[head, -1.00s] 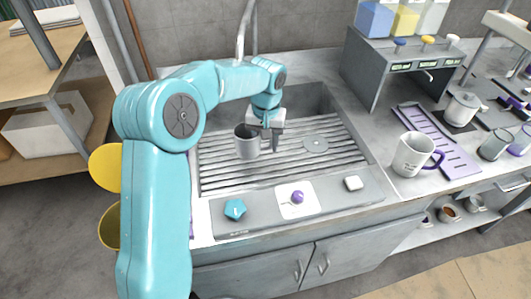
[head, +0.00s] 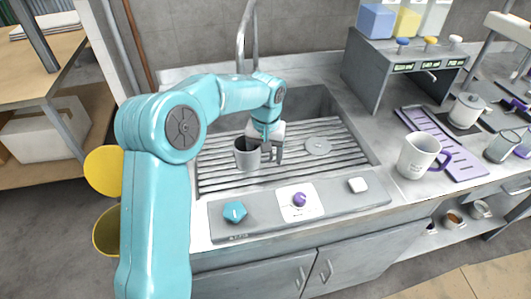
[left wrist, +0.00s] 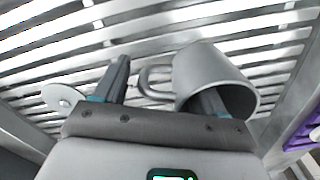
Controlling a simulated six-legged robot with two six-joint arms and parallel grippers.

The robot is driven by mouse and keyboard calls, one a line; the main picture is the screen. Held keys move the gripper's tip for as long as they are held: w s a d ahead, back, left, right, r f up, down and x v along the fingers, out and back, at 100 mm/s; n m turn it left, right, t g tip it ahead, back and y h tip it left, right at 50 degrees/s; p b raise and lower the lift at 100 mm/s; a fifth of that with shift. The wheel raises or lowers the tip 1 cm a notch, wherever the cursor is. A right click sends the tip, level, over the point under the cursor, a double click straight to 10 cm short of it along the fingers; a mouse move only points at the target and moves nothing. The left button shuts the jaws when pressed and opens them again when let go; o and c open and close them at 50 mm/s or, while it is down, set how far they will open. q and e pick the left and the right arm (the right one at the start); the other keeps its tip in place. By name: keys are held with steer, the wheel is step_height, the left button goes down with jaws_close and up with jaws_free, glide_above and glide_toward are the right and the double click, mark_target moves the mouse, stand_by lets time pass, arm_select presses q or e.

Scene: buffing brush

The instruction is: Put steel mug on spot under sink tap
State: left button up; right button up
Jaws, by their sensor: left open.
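The steel mug (head: 247,157) stands upright on the slatted sink rack in the head view. My left gripper (head: 273,157) is open, low at the mug's right side. In the left wrist view the mug (left wrist: 205,72) has its handle between the fingers of the left gripper (left wrist: 162,90). The right-hand finger overlaps the mug's mouth and seems to reach inside it. A grey round disc (head: 318,146), perhaps the spot, lies on the rack right of the gripper. It also shows in the left wrist view (left wrist: 63,97). The sink tap (head: 240,45) rises behind. My right gripper is out of view.
A front panel (head: 250,228) carries a teal knob (head: 235,212), a purple knob (head: 299,199) and a white button (head: 358,185). A white mug (head: 416,158) with purple handle stands on the right counter. A dispenser (head: 400,60) stands behind. The rack around the disc is clear.

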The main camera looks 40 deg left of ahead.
arm_select(q)
step_height(320, 180, up, 12)
steer(key=shift+w+d+f+p, duration=0.1)
steer(key=shift+f+p, duration=0.05)
steer(key=shift+p, duration=0.6)
steer(key=shift+r, duration=0.4)
steer(key=shift+f, duration=0.1)
